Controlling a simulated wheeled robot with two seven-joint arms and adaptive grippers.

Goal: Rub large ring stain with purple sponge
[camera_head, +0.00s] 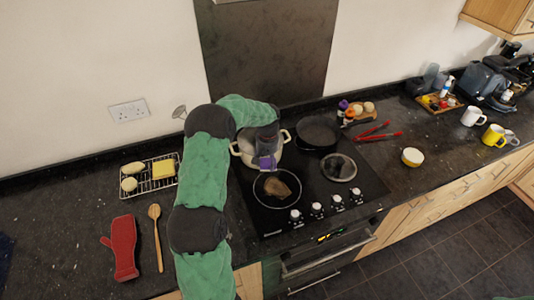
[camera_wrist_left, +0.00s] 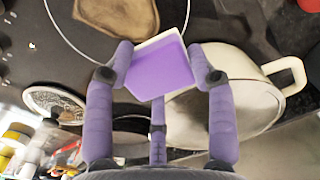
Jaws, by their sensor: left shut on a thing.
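My left gripper (camera_head: 266,154) is over the back-left of the hob, close to the cream pot. It is shut on the purple sponge (camera_wrist_left: 160,72), which has a pale edge; the sponge also shows as a small purple patch in the head view (camera_head: 266,163). A brown stain (camera_head: 277,188) lies inside the large thin white ring on the front-left of the hob. The stain is partly in the left wrist view (camera_wrist_left: 118,12), cut off at the top edge. The sponge appears apart from it. My right gripper is not in view.
The cream two-handled pot (camera_head: 247,158) stands behind the ring, partly hidden by my arm. A dark pan (camera_head: 318,132) is at the back right. A smaller ring with a greyish patch (camera_head: 338,167) lies right. Knobs (camera_head: 317,209) line the front. Red tongs (camera_head: 378,133) lie beyond.

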